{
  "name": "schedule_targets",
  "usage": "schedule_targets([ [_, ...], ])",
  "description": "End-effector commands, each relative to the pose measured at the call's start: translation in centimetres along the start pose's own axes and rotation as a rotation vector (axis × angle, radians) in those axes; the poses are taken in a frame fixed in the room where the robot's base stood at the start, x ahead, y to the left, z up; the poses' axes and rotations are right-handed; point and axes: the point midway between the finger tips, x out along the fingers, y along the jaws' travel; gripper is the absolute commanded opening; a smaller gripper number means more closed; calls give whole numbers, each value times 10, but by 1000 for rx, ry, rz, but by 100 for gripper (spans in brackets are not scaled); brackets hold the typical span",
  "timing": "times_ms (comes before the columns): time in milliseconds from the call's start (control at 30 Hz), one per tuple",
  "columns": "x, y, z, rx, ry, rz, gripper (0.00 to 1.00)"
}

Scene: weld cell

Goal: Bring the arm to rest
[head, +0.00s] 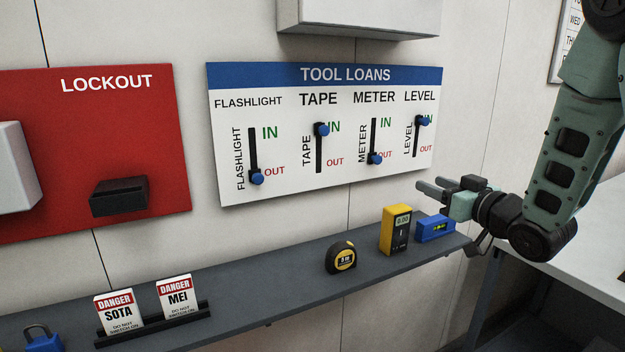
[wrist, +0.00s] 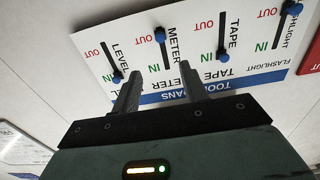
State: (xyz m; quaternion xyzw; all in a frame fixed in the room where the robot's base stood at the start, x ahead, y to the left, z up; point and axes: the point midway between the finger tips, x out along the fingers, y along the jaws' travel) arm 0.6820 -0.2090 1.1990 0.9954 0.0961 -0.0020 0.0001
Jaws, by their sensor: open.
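My gripper (head: 433,186) is at the right in the head view, level with the lower right corner of the tool loans board (head: 290,188) and above the shelf's right end. Its fingers point left, spread apart with nothing between them. In the wrist view the open fingers of my gripper (wrist: 158,92) show in front of the board (wrist: 200,85), which appears upside down. The board's flashlight slider (head: 257,179) and meter slider (head: 375,158) are down at OUT. The tape slider (head: 321,129) and level slider (head: 423,121) are up at IN.
A grey shelf (head: 265,295) runs below the board. On it are a tape measure (head: 341,257), a yellow meter (head: 396,230), a blue level (head: 434,228), danger tags (head: 119,311) and a blue padlock (head: 42,338). A red lockout board (head: 120,140) is left; a white table (head: 585,235) is right.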

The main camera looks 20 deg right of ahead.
Motion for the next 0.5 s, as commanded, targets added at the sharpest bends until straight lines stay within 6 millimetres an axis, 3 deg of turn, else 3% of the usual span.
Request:
schedule_targets([
  [133, 6, -10, 4, 0, -34, -2, 44],
  [233, 15, -30, 15, -3, -118, 0, 44],
  [367, 23, -73, 36, -10, -292, -9, 44],
  [500, 14, -127, 61, -27, -504, -41, 44],
])
